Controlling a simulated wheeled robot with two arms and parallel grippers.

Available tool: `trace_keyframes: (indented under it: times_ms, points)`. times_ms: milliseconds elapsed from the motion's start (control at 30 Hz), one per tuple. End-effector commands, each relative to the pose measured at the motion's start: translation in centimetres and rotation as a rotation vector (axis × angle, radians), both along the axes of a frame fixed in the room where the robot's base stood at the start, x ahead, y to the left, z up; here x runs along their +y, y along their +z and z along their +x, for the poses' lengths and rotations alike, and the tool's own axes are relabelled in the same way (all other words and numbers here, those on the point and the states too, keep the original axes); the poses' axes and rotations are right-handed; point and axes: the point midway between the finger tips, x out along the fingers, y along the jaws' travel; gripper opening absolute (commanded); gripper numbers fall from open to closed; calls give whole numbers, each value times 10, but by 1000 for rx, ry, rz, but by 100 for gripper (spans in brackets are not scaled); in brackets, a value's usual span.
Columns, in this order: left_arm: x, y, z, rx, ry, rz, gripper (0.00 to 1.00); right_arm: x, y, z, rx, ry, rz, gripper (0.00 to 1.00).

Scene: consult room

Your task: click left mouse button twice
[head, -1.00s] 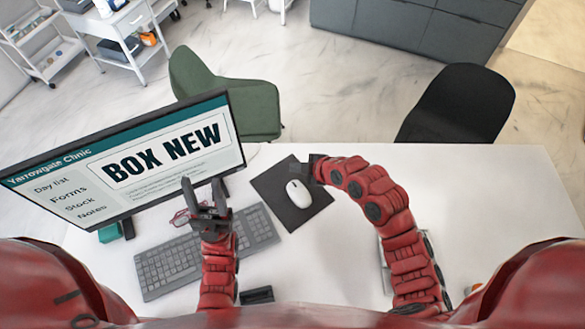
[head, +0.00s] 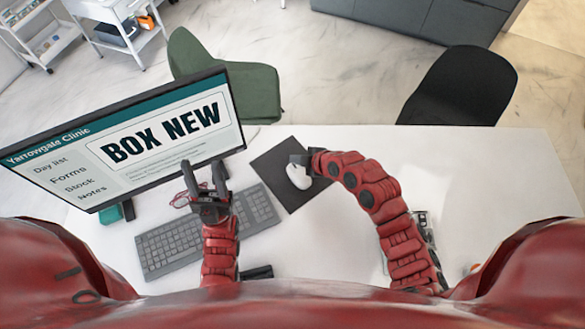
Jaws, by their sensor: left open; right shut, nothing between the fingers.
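The white mouse (head: 297,178) lies on the dark mouse pad (head: 280,162) near the middle of the desk. My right gripper (head: 299,161) is shut and empty, over the far right part of the mouse and hiding some of it. I cannot tell whether it touches the mouse. My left gripper (head: 205,174) is open and empty, raised above the keyboard (head: 166,249), in front of the monitor. The monitor (head: 120,140) shows "BOX NEW" and a list of Day list, Forms, Stock and Notes.
Reddish glasses (head: 180,200) lie behind the keyboard. A small black object (head: 257,272) is at the near edge.

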Motion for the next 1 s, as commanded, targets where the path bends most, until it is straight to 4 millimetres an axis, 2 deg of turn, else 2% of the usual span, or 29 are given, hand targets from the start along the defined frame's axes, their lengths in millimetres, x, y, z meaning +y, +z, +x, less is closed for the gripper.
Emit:
trace_keyframes:
  times_ms: [33, 100, 233, 1000]
  points:
    - [0, -13, 0, 0, 0, 0, 50, 0, -14, 0, 0, -1, -1, 0]
    - [0, -24, 0, 0, 0, 0, 50, 0, -22, 0, -1, 0, 1, 0]
    - [0, -33, 0, 0, 0, 0, 50, 0, -29, 0, 0, 1, 1, 0]
    - [0, -33, 0, 0, 0, 0, 50, 0, -29, 0, 1, -1, 0, 0]
